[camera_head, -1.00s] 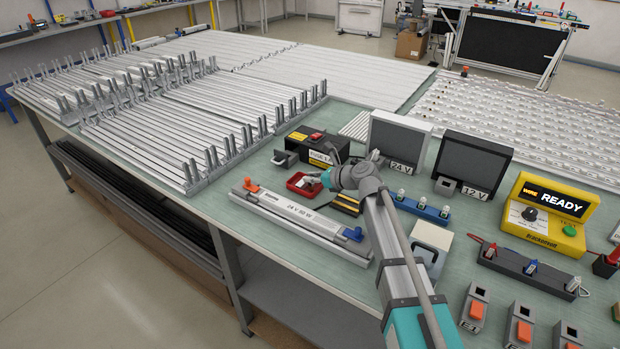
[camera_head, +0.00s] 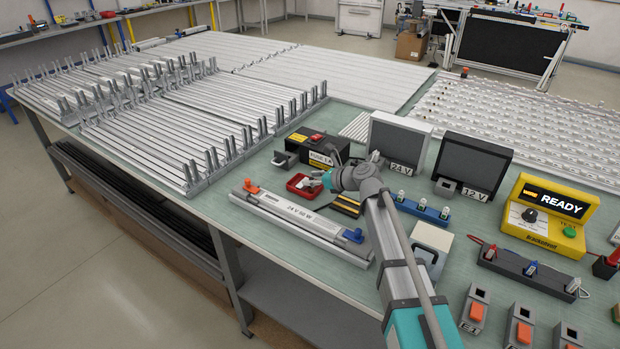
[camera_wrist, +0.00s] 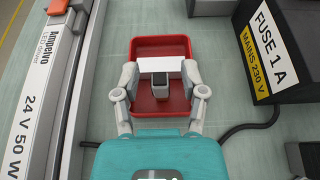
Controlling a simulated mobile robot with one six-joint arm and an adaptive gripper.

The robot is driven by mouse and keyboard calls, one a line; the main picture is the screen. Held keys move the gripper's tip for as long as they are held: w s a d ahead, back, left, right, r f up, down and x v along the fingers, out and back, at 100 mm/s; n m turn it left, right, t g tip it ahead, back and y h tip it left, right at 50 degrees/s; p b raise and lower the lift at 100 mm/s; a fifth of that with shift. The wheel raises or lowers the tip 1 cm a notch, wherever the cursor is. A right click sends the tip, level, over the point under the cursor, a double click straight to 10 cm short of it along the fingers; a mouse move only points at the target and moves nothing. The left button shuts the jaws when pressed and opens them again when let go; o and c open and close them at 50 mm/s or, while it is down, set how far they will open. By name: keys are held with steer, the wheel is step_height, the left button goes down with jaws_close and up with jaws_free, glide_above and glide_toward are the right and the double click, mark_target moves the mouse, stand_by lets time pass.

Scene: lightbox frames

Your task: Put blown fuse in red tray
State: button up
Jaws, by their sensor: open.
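The red tray (camera_wrist: 178,47) lies in the middle of the wrist view and shows left of my gripper in the head view (camera_head: 293,187). A white bar (camera_wrist: 152,66) and a small dark grey block (camera_wrist: 160,86) show within the tray's outline. They look like the fuse piece, but I cannot tell whether it is blown. My gripper (camera_wrist: 160,93) is open, its two pale fingers on either side of the block with gaps between. In the head view my gripper (camera_head: 322,178) is just right of the tray. The exact height above the tray is unclear.
A black fuse box (camera_wrist: 279,38) marked FUSE 1 A stands right of the tray, with a dark cable below. A blue rack (camera_head: 421,208) and a white-topped block (camera_head: 432,237) stand right of my arm.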

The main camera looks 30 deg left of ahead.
steer(key=p+v, duration=0.4)
steer(key=v, duration=0.7)
steer(key=shift+d+r, duration=0.1)
steer(key=shift+d, duration=0.25)
